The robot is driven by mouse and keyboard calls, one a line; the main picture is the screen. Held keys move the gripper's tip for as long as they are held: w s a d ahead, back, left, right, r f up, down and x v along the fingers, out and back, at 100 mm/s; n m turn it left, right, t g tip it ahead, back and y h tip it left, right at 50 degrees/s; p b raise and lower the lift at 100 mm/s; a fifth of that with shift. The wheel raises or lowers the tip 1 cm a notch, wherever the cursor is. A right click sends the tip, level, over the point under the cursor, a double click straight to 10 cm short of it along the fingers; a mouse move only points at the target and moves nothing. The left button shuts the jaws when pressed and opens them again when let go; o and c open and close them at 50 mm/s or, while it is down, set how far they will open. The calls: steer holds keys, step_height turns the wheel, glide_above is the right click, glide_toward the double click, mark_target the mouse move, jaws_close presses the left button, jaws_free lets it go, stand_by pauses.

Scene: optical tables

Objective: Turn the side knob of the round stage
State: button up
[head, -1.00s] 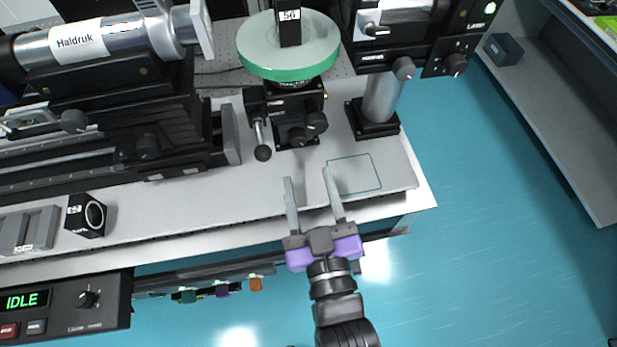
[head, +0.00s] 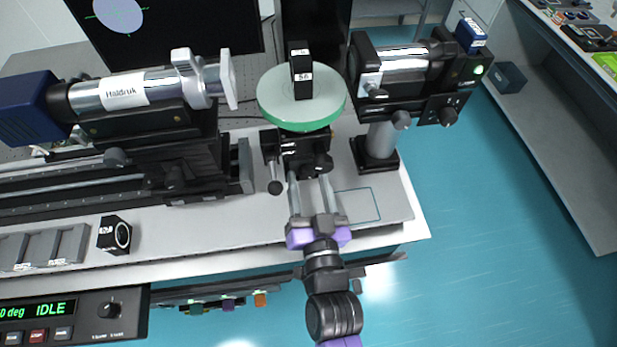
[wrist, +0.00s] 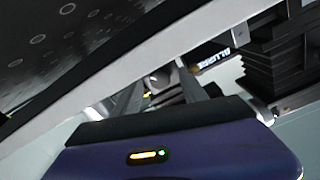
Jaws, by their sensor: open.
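The round stage (head: 300,112) is a pale disc with a green rim on a black mount, bearing an upright black block (head: 301,70). A dark side knob (head: 321,165) sits low on the front of the mount. A lever with a black ball end (head: 275,187) hangs at the mount's left. My gripper (head: 309,178) is open and points at the mount's front, its fingertips close to the side knob. In the wrist view, both fingers (wrist: 160,92) stand apart with a small rounded grey part between them; I cannot tell whether they touch it.
A silver Haldruk tube (head: 125,88) on a rail assembly stands at left. A post-mounted instrument (head: 405,75) stands at right. A small black lens block (head: 114,235) and a control box reading IDLE (head: 75,315) are front left. The outlined tabletop patch (head: 355,205) is clear.

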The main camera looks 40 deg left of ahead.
steer(key=shift+w+a, duration=0.15)
steer(key=shift+w, duration=0.05)
jaws_close()
steer(key=shift+f+n+b, duration=0.1)
steer(key=shift+n+b, duration=0.2)
steer(key=shift+b, duration=0.3)
jaws_free()
